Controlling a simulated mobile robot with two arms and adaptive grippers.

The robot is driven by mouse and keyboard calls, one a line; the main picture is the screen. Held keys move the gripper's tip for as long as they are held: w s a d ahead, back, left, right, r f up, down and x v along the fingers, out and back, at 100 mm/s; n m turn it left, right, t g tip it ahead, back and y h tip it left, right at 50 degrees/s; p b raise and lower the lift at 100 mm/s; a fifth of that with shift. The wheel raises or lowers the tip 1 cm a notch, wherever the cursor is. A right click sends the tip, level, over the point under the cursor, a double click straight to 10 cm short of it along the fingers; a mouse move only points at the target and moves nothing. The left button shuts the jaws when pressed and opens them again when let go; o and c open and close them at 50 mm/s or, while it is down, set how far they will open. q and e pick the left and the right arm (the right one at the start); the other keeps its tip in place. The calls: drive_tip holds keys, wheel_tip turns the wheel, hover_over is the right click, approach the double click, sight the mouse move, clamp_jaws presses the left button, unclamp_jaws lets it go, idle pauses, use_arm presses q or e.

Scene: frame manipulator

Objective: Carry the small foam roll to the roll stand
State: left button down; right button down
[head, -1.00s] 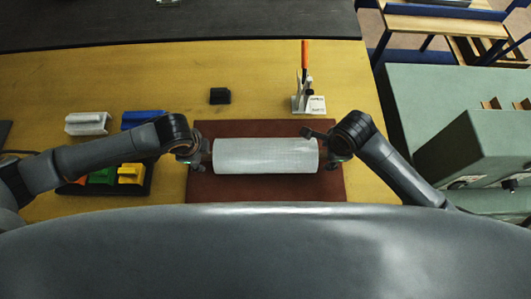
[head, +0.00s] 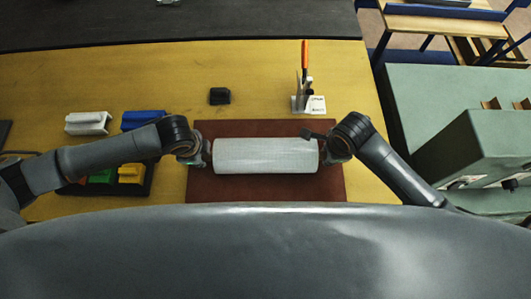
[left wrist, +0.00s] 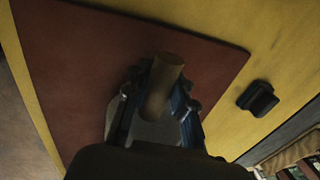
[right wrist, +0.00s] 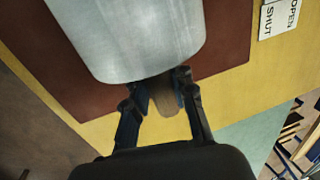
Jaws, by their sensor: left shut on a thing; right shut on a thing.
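A white foam roll (head: 265,156) lies crosswise over the brown mat in the head view, between my two grippers. I cannot tell whether it touches the mat. My left gripper (head: 203,159) is at its left end; in the left wrist view its fingers are shut on a tan core end (left wrist: 163,85). My right gripper (head: 327,155) is at the right end; in the right wrist view its fingers are shut on the tan core end (right wrist: 164,98) beside the white roll (right wrist: 135,35). I cannot make out a roll stand for certain.
The brown mat (head: 265,190) lies on the yellow table (head: 110,70). Behind it are a black block (head: 220,96) and a toggle clamp (head: 307,97) with an orange handle. White and blue blocks and a tray of coloured pieces lie left. A green machine (head: 485,150) stands right.

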use_arm(q)
drive_tip(key=shift+r, duration=0.2)
use_arm(e)
drive_tip(key=shift+r, duration=0.2)
